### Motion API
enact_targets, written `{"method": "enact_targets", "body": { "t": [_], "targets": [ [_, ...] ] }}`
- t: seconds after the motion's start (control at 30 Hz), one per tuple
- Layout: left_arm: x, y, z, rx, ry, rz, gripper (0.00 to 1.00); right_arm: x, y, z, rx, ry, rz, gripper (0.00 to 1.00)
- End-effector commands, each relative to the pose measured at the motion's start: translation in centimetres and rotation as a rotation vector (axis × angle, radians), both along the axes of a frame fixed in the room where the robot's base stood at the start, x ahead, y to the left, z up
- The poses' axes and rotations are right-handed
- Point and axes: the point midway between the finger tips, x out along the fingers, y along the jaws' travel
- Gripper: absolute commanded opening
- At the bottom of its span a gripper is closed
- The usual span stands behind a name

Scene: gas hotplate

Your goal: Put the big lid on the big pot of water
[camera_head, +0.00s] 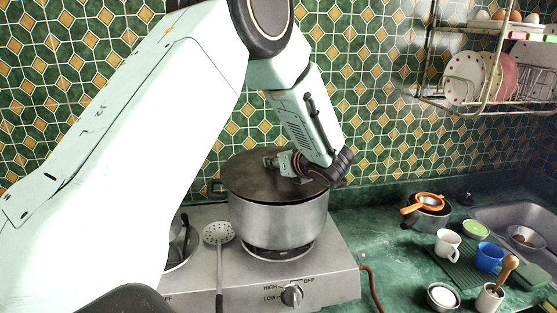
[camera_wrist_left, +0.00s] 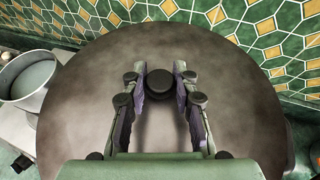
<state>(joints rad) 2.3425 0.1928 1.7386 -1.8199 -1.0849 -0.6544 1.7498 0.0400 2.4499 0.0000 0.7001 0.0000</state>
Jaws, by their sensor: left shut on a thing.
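The big lid (camera_head: 245,177), dark and round, lies level over the mouth of the big steel pot (camera_head: 278,220) on the hotplate. Whether it is fully seated or slightly above the rim I cannot tell. My left gripper (camera_head: 281,163) reaches down over the lid and is shut on its knob. In the left wrist view the fingers (camera_wrist_left: 159,84) flank the black knob (camera_wrist_left: 158,82), and the brown lid (camera_wrist_left: 85,100) fills most of the picture. The water inside the pot is hidden by the lid. My right gripper is not in view.
The hotplate (camera_head: 335,262) carries a slotted spoon (camera_head: 219,235) left of the big pot. A smaller pot (camera_wrist_left: 33,75) stands left of the lid in the left wrist view. Cups, bowls and a sink (camera_head: 515,215) are at the right. A dish rack (camera_head: 430,95) hangs above.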

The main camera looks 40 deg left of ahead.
Motion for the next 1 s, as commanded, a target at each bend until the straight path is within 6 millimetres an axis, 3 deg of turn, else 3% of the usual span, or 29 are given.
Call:
{"method": "enact_targets", "body": {
  "t": [0.97,1.0],
  "targets": [
    [0.0,0.0,-1.1,0.002,-0.001,-0.001,0.00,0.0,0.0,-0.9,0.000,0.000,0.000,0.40],
    [0.0,0.0,-1.1,0.002,-0.001,-0.001,0.31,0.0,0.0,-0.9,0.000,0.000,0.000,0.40]
  ]
}}
